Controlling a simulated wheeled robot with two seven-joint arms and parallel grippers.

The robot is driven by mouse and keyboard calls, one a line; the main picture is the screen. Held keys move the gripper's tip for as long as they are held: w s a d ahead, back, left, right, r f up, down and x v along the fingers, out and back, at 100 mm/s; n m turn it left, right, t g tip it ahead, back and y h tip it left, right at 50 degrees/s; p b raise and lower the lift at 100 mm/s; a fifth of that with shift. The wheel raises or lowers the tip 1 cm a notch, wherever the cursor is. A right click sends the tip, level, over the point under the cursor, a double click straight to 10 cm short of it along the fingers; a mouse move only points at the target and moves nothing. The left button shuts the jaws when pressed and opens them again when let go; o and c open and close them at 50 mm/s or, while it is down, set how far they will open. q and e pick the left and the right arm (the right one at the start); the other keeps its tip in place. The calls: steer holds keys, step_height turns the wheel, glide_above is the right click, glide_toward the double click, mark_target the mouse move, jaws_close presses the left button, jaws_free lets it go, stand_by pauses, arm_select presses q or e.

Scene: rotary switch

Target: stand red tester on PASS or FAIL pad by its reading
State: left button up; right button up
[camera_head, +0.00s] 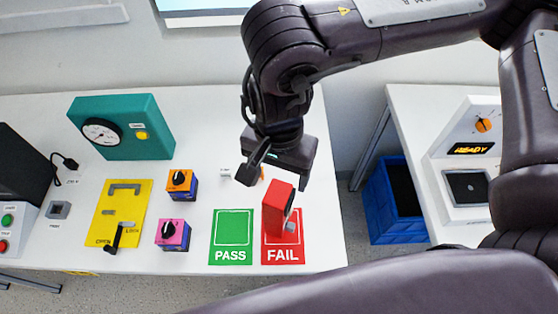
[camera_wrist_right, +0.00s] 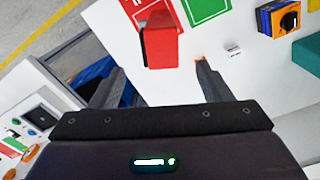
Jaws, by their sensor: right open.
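The red tester (camera_head: 275,208) stands upright on the red FAIL pad (camera_head: 283,257), towards its left and back. It has a dark dial and a grey knob on its right side; its reading cannot be made out. The green PASS pad (camera_head: 232,228) is just left of it and empty. My right gripper (camera_head: 277,178) is open and empty behind and above the tester. In the right wrist view the tester (camera_wrist_right: 161,45) is beyond the two spread fingers (camera_wrist_right: 158,82), apart from them. My left gripper is not in view.
An orange switch box (camera_head: 181,187) and a pink one (camera_head: 173,235) stand left of the pads. A yellow panel with a lever (camera_head: 120,210) and a teal gauge box (camera_head: 122,127) are farther left. A blue crate (camera_head: 392,200) stands between the tables.

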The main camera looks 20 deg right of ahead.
steer(key=shift+r, duration=1.65)
steer(key=shift+s, duration=0.1)
